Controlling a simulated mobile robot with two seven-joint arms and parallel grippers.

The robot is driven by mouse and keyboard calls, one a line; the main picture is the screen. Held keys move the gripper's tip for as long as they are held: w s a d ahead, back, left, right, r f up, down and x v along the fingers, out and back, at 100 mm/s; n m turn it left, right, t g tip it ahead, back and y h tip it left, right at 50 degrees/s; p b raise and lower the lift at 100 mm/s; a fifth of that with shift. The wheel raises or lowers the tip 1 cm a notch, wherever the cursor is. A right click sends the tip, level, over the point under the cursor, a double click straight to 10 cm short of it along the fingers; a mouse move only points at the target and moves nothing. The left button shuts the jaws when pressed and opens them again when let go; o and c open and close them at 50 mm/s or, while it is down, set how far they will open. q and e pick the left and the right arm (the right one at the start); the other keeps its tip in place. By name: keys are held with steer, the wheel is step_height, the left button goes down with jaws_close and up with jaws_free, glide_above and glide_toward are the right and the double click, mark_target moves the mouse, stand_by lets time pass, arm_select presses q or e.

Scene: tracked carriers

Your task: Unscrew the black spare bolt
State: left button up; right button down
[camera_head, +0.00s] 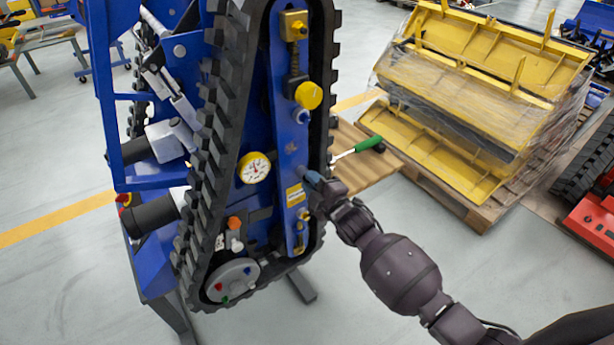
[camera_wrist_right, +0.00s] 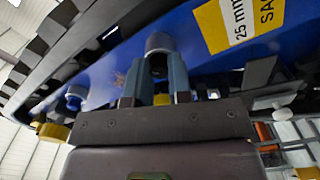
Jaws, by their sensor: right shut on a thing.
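My right gripper (camera_head: 311,181) is at the blue side panel (camera_head: 282,130) of the upright tracked carrier, near the panel's middle. In the right wrist view, its two blue-grey fingers (camera_wrist_right: 152,78) are closed around a small dark bolt (camera_wrist_right: 158,64), with a round grey end (camera_wrist_right: 160,42) showing just beyond the fingertips. I take this to be the black spare bolt; its black colour is hard to confirm. In the head view the fingers mostly cover it. How far it sits in the panel cannot be told. My left gripper is in neither view.
The black rubber track (camera_head: 227,110) surrounds the panel. A yellow knob (camera_head: 308,95), a gauge (camera_head: 254,167) and a grey round cover (camera_head: 232,280) are nearby. A green-handled screwdriver (camera_head: 369,144) lies on a wooden surface behind. Wrapped yellow parts (camera_head: 480,80) stand on a pallet. Floor at lower left is clear.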

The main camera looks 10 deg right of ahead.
steer(key=n, duration=0.8)
steer(key=shift+n+b, duration=0.85)
steer(key=shift+n, duration=4.15)
